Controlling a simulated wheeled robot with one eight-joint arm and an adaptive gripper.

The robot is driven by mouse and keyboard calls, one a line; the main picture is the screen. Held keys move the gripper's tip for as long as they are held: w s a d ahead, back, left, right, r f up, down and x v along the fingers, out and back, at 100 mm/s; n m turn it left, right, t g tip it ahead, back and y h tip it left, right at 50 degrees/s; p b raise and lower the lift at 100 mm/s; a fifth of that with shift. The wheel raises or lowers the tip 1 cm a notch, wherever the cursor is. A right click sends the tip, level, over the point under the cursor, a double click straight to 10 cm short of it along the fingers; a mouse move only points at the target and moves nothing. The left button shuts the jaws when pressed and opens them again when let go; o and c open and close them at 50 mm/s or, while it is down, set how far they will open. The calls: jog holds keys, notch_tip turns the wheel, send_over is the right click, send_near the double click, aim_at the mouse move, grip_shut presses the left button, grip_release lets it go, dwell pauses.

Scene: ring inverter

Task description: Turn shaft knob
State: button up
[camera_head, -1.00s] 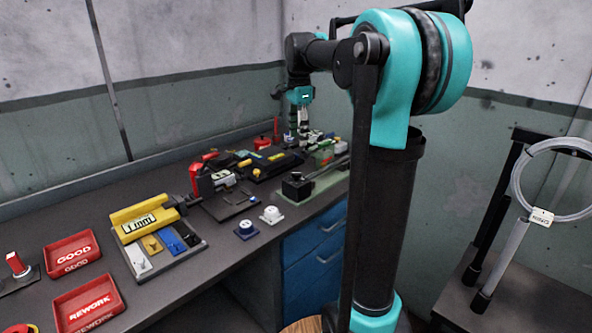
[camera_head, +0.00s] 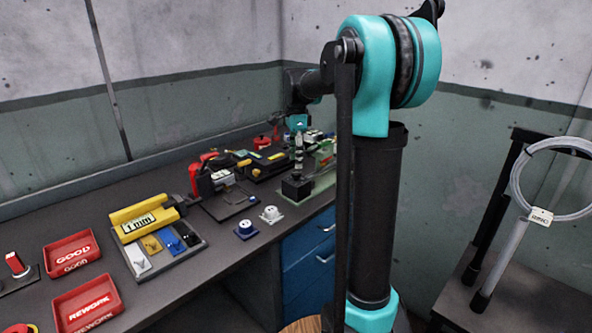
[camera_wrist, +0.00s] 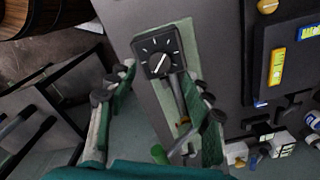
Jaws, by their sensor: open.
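The shaft knob (camera_wrist: 157,65) is a round black dial with a pointer on a black square housing with white tick marks. In the wrist view it sits above centre, and its black housing (camera_head: 297,187) stands near the bench's right edge in the head view. A rod (camera_wrist: 181,98) runs from the housing along a pale green plate (camera_wrist: 190,48). My gripper (camera_wrist: 164,76) is open and empty, with its fingers on either side below the knob in the wrist view. In the head view my gripper (camera_head: 299,158) hangs just above the housing. I cannot tell the exact gap.
A black unit with a yellow label (camera_wrist: 277,66) lies right of the plate. Two small sockets, one blue (camera_head: 246,229) and one white (camera_head: 271,214), stand left of the housing. Red GOOD (camera_head: 72,252) and REWORK (camera_head: 88,303) trays are far left.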

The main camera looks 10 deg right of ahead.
aim_at(296, 172)
jog(key=shift+f, duration=2.4)
jog(key=c, duration=1.2)
